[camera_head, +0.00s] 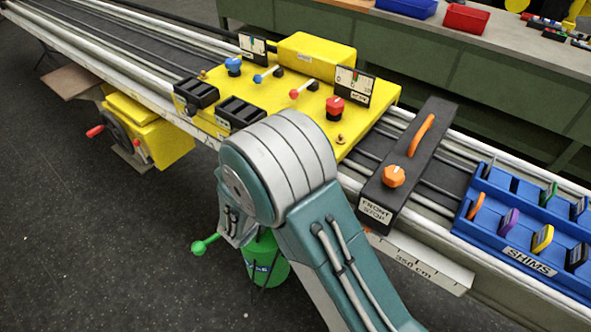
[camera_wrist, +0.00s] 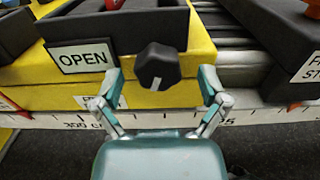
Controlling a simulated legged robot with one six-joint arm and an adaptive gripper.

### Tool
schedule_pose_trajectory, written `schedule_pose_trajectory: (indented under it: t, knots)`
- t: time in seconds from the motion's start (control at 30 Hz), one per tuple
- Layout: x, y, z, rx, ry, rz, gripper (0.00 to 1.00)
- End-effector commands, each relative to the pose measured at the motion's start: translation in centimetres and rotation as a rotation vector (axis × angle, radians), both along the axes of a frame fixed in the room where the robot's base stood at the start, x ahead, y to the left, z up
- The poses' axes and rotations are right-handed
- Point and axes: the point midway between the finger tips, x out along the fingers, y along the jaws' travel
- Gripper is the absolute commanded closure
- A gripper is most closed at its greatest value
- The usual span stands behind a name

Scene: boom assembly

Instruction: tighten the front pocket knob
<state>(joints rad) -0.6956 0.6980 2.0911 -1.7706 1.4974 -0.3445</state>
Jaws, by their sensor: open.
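The black front pocket knob (camera_wrist: 157,64) has a faceted grip and a short white mark pointing down. It sits on the yellow carriage side in the wrist view, right of an OPEN label (camera_wrist: 80,59). My gripper (camera_wrist: 160,77) is open, with one teal finger on each side of the knob and visible gaps to it. Whether the fingertips are level with the knob in depth, I cannot tell. In the head view my arm hides the knob and my gripper. The yellow carriage (camera_head: 376,106) shows above my arm there.
The black front stop (camera_head: 428,147) with an orange knob (camera_head: 394,176) stands on the rail right of the carriage. A blue SHIMS tray (camera_head: 487,236) is farther right. A green bucket (camera_head: 268,268) and a green-knobbed handle (camera_head: 206,244) are below. A ruler strip (camera_wrist: 262,114) runs under the knob.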

Motion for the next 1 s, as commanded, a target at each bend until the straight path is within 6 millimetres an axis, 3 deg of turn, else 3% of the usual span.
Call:
schedule_pose_trajectory:
  t: [0.4, 0.43, 0.6, 1.0]
  knots:
    - [1.09, -0.83, 0.01, 0.000, 0.000, 0.000, 0.07]
    - [1.08, -0.86, 0.02, 0.000, 0.000, 0.000, 0.11]
    - [1.08, -0.89, 0.02, 0.001, -0.001, 0.000, 0.87]
    - [1.16, -0.78, 0.04, 0.023, -0.019, 0.001, 0.89]
